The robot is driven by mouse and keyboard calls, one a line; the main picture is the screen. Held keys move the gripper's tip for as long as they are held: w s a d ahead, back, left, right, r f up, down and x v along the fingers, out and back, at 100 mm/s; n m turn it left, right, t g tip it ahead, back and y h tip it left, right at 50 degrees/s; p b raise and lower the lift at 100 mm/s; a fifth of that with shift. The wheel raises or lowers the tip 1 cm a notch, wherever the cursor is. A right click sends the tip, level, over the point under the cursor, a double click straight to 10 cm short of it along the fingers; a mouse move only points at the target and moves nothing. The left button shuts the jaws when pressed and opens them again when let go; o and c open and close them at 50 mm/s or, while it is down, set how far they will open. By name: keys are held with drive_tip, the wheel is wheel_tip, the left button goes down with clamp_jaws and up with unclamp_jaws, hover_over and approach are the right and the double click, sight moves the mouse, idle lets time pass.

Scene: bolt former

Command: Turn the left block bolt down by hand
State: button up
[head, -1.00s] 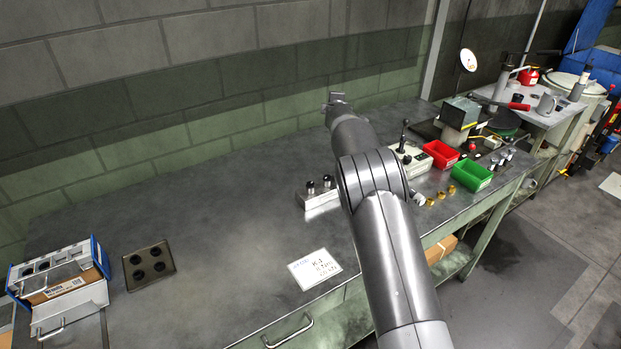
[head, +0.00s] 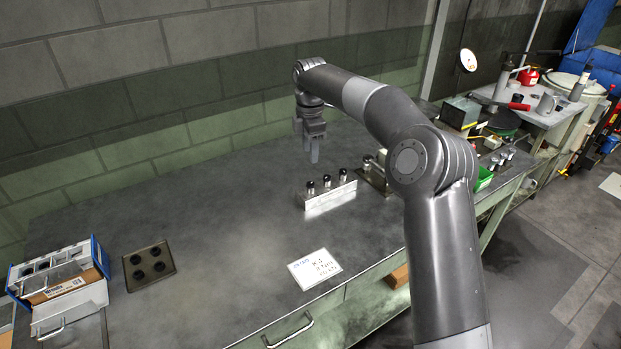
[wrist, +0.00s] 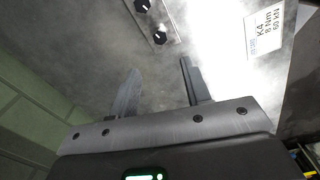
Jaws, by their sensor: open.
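A pale metal block (head: 330,197) stands on the bench. Three dark-topped bolts stand upright in it. The left block bolt (head: 311,188) is at its left end. My gripper (head: 312,158) hangs pointing down above the bench, behind the block in the head view, apart from the bolts. In the wrist view my gripper (wrist: 157,85) shows two spread fingers with nothing between them. Part of the block (wrist: 168,15) shows at the top edge there, with two dark bolt tops; the nearer bolt top (wrist: 160,38) lies beyond the fingertips. I cannot tell which bolt it is.
A white card (head: 314,268) marked K4 lies in front of the block. A dark plate with holes (head: 138,280) and a blue-sided box (head: 97,258) are at the left. A green bin (head: 484,180) is partly hidden by my arm. The bench's middle left is clear.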

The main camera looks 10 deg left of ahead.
sight(311, 184)
wheel_tip(311, 184, down, 11)
drive_tip(key=shift+r, duration=0.15)
drive_tip(key=shift+c, duration=0.4)
clamp_jaws()
idle(0.3)
